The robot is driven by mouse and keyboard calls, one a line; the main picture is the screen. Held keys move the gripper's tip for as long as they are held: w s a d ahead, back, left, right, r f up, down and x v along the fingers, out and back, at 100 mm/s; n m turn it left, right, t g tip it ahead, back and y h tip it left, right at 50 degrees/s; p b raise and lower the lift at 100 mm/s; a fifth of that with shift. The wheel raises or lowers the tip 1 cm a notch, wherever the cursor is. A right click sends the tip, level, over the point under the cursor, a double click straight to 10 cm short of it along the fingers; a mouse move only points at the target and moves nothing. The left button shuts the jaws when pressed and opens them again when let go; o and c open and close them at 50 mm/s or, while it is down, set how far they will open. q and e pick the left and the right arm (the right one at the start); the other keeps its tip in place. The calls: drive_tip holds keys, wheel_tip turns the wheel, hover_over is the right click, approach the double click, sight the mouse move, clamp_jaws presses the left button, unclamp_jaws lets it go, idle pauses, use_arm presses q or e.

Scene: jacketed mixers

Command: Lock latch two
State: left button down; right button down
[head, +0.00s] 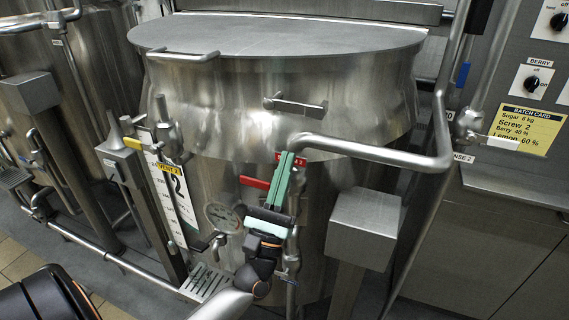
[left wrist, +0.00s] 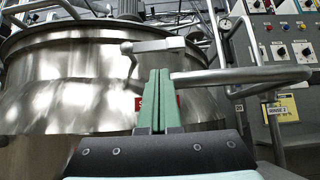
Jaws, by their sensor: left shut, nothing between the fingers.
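The mixer tank marked 2 (head: 235,120) stands in the middle with its flat round lid (head: 280,38) on top. A small metal latch (head: 296,105) sits on the tank's upper wall below the lid rim, its bar lying roughly level; I cannot tell whether it is locked. In the left wrist view the latch (left wrist: 158,45) is just above the fingertips. My left gripper (head: 289,156), with green fingers, is shut and empty in front of the tank, below the latch and apart from it in the head view. My right gripper is not in view.
A bent steel pipe (head: 370,152) crosses right of my left gripper. A red valve handle (head: 254,182) lies beside the fingers. A red label (left wrist: 143,103) is partly hidden behind them. A metal box on a post (head: 365,225) stands at right, a control panel (head: 535,60) beyond.

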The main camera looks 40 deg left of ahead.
sight(296, 133)
use_arm(q)
drive_tip(key=p+x, duration=0.2)
drive_tip(key=x, duration=0.4)
drive_tip(key=shift+w+r, duration=0.25)
drive_tip(key=shift+r, duration=0.05)
drive_tip(key=shift+w, duration=0.15)
